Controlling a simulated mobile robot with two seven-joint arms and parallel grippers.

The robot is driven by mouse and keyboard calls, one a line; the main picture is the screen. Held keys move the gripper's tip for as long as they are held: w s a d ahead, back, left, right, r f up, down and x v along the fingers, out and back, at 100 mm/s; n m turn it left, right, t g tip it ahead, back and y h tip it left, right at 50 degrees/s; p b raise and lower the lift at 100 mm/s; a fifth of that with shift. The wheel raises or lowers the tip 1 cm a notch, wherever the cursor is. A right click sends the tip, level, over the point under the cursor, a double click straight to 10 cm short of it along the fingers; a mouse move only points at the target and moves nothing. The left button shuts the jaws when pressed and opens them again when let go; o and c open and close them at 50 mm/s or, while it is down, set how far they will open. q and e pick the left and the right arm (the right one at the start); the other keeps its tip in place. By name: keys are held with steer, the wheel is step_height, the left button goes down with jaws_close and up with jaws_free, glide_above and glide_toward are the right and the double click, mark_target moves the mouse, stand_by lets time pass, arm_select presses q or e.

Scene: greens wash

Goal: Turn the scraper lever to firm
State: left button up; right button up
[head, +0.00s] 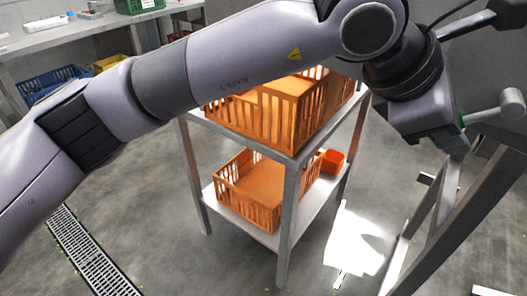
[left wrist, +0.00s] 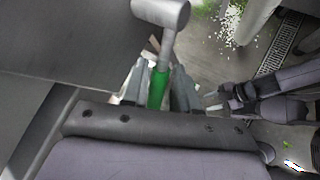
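The scraper lever has a grey cylindrical head that shows in the head view (head: 493,112) and at the top of the left wrist view, and a green grip (left wrist: 158,88). My left gripper (head: 455,143) is at the lever on the right of the head view. In the left wrist view its two fingers (left wrist: 159,82) lie on either side of the green grip and look closed on it. Any firm or soft marking is not visible. My right gripper (left wrist: 212,101) shows small at the right of the left wrist view, its fingertips apart, away from the lever; it is not in the head view.
A grey metal frame (head: 437,205) stands below the lever. A trolley (head: 289,215) with orange crates (head: 268,118) stands in the middle. A bench (head: 75,38) is at the back left. A floor drain (head: 92,255) runs at lower left. Floor left of the trolley is clear.

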arm_select(q)
steer(key=shift+s+d+f+n+g+h, duration=0.1)
steer(key=shift+f+n+g+h, duration=0.1)
steer(key=shift+h, duration=0.25)
steer(key=shift+s+d+f+n+g+h, duration=0.1)
steer(key=shift+n+h, duration=0.1)
steer(key=shift+h, duration=0.25)
steer(key=shift+d+f+h, duration=0.15)
steer(key=shift+d+h, duration=0.1)
steer(key=shift+h, duration=0.05)
steer(key=s+d+f+n+g+h+b, duration=0.1)
steer(key=s+d+f+n+h+b, duration=0.15)
steer(key=h, duration=0.35)
steer(key=w+a+r+n+t+h+p, duration=0.2)
steer(key=w+a+n+t+p, duration=0.15)
steer(key=a+n, duration=0.55)
steer(key=w+a+r+n+t+h+p, duration=0.1)
steer(key=w+a+n+t+h+p, duration=0.15)
steer(key=a+n+t, duration=0.55)
steer(key=w+a+f+n+t+y+p, duration=0.2)
steer(key=a+f+n+y, duration=0.4)
steer(key=n, duration=0.6)
steer(key=w+a+f+n+t+y+p, duration=0.2)
steer(key=a+f+n+t+y, duration=0.2)
steer(key=a+f+n+y, duration=0.3)
steer(key=shift+f+n+y, duration=0.6)
steer(key=shift+n+y, duration=0.05)
steer(key=shift+n, duration=2)
steer(key=shift+o, duration=0.3)
steer(key=shift+a, duration=0.1)
